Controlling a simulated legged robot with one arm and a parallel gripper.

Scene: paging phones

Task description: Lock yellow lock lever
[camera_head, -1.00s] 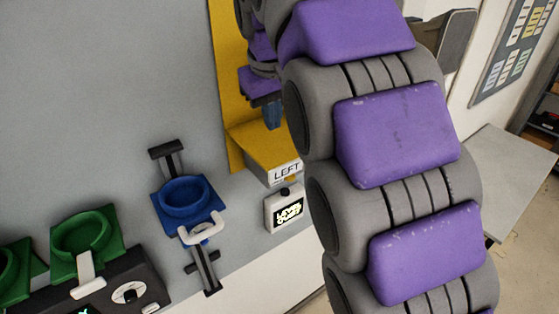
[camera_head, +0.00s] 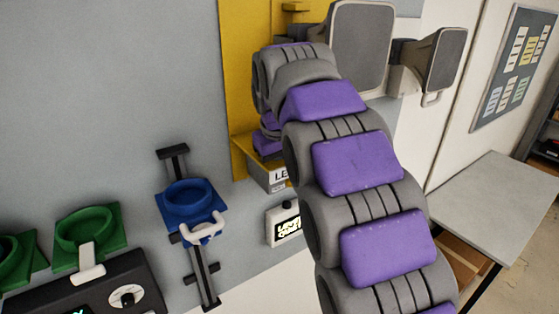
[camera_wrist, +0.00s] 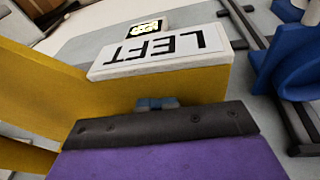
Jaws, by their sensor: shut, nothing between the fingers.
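The yellow fixture is a tall panel (camera_head: 240,75) on the grey wall with a block at its foot bearing a white LEFT plate (camera_head: 265,178). My arm hides part of the plate. In the wrist view the yellow block (camera_wrist: 190,88) fills the middle, and its LEFT plate (camera_wrist: 165,50) appears upside down. My gripper's blue-grey fingertips (camera_wrist: 157,103) are shut and empty, close in front of the yellow block; I cannot tell whether they touch it. In the head view my gripper is mostly hidden behind my arm. I cannot pick out a separate lock lever for certain.
A blue cup-like holder (camera_head: 190,198) on a black rail is left of the block. Green holders (camera_head: 87,232) and a black panel with a dial (camera_head: 125,295) are farther left. A small display box (camera_head: 284,224) sits below the block. A grey table (camera_head: 500,205) stands right.

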